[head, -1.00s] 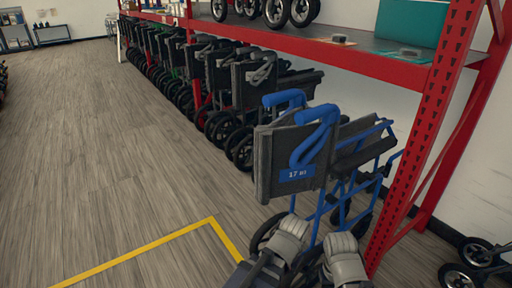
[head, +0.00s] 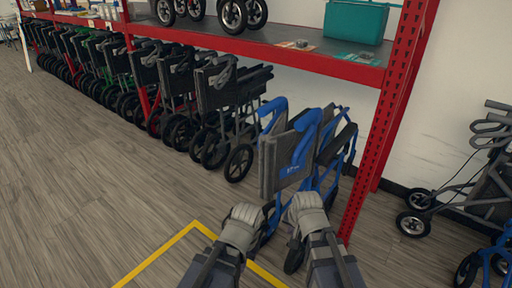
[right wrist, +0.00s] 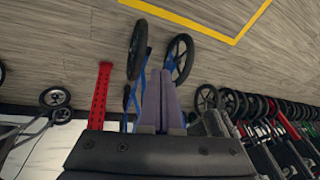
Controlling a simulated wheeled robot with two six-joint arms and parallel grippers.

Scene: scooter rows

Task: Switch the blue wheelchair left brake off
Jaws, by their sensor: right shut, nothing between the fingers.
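The blue wheelchair (head: 305,143) stands folded beside the red rack post, with blue push handles and a dark backrest. Its lower frame and wheels are partly behind my arms. In the right wrist view, two of its wheels (right wrist: 180,58) and part of its blue frame show past the fingers. My right gripper (right wrist: 160,78) is shut and empty, pointing at the wheelchair; it also shows in the head view (head: 304,203), low in front of the chair. My left gripper (head: 244,216) is to its left; its fingers are hidden. I cannot make out the left brake lever.
The red rack post (head: 385,125) stands close to the right of the chair. A row of dark folded wheelchairs (head: 165,95) lies to the left under the shelf (head: 275,50). A walker (head: 470,185) stands at right. The floor at left is clear, with a yellow line (head: 160,255).

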